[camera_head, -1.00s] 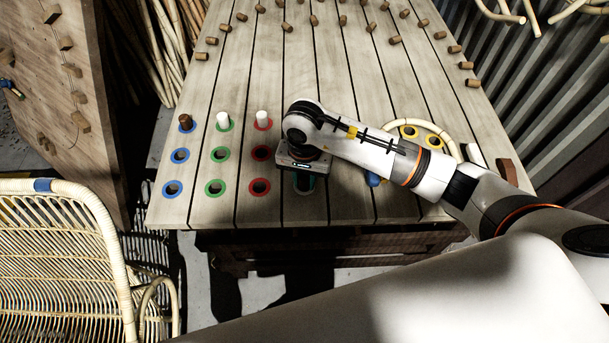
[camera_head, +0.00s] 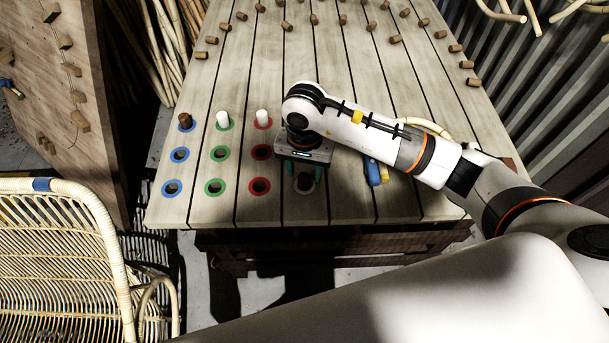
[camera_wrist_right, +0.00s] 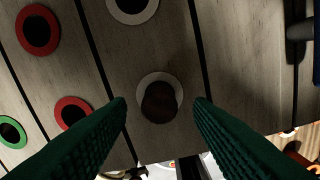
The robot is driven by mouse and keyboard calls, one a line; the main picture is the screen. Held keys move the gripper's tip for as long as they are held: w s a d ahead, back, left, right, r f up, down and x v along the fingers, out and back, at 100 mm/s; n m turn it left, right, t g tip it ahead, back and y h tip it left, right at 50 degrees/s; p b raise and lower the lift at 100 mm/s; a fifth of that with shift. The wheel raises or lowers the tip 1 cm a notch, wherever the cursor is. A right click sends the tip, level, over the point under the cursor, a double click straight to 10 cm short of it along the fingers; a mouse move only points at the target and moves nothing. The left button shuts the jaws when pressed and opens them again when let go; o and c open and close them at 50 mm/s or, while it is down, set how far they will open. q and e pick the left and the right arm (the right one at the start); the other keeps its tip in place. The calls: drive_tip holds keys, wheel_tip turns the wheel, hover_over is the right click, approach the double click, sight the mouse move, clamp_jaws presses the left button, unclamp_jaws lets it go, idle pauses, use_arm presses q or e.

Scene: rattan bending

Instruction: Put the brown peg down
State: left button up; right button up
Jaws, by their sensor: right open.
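A dark brown peg (camera_wrist_right: 158,103) stands in a white-ringed hole (camera_wrist_right: 152,77) in the right wrist view. In the head view the peg (camera_head: 304,182) shows as a dark end in the front hole just below my right gripper (camera_head: 304,172). My right gripper is open, with its green fingers (camera_wrist_right: 161,112) apart on either side of the peg and no visible contact. Another brown peg (camera_head: 185,120) stands in the back blue-ringed hole at the left. My left gripper is not in view.
White pegs stand in the back green-ringed (camera_head: 223,119) and red-ringed holes (camera_head: 263,118). A blue-handled tool (camera_head: 373,171) lies right of my gripper. Wooden blocks (camera_head: 314,19) stud the far table (camera_head: 345,75). A rattan chair (camera_head: 60,250) stands at the left.

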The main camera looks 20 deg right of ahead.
sight(305, 176)
wheel_tip(305, 176, up, 9)
drive_tip(key=b, duration=0.1)
drive_tip(key=shift+f, duration=0.2)
idle(0.5)
